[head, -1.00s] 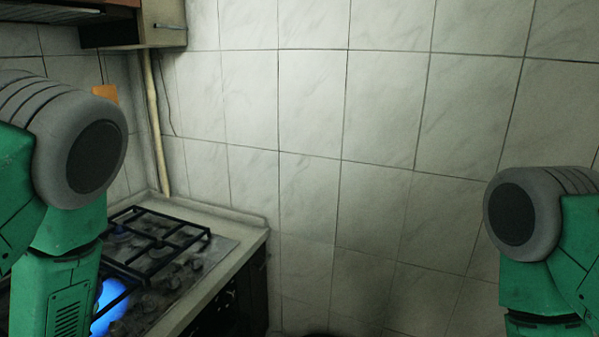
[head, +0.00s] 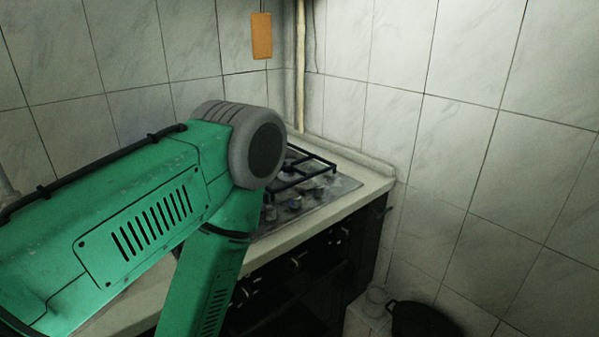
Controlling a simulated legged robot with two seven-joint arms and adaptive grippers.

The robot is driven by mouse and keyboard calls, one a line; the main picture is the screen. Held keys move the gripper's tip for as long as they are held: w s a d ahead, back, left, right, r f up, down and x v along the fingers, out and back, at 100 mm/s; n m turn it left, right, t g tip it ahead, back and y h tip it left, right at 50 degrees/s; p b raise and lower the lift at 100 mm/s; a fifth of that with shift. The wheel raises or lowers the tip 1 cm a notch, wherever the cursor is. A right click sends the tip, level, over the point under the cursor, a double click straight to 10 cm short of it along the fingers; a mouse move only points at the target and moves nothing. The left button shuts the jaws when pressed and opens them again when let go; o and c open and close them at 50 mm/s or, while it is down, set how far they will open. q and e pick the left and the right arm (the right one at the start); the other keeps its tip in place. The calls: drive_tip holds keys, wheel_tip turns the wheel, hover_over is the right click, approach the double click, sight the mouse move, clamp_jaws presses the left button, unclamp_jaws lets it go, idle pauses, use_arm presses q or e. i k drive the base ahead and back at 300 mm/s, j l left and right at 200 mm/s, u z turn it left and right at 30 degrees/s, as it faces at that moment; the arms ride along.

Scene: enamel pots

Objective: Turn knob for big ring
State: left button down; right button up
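The gas stove (head: 345,186) is set in the counter at the middle of the head view. Part of its black grate (head: 315,160) shows behind my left arm. A few small control knobs (head: 294,204) show blurred along the stove's front edge; I cannot tell which one belongs to the big ring. My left arm covers most of the stove, including the burner rings. My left gripper is out of view below the frame. My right arm and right gripper are out of view.
The light counter edge (head: 340,208) runs along the stove's front, above a dark oven or cabinet front (head: 325,265). A dark pot or pan (head: 422,320) and a pale container (head: 376,300) stand low at the right. Tiled walls close off the back and right.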

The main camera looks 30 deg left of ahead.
sight(268, 215)
drive_tip(key=u, duration=1.45)
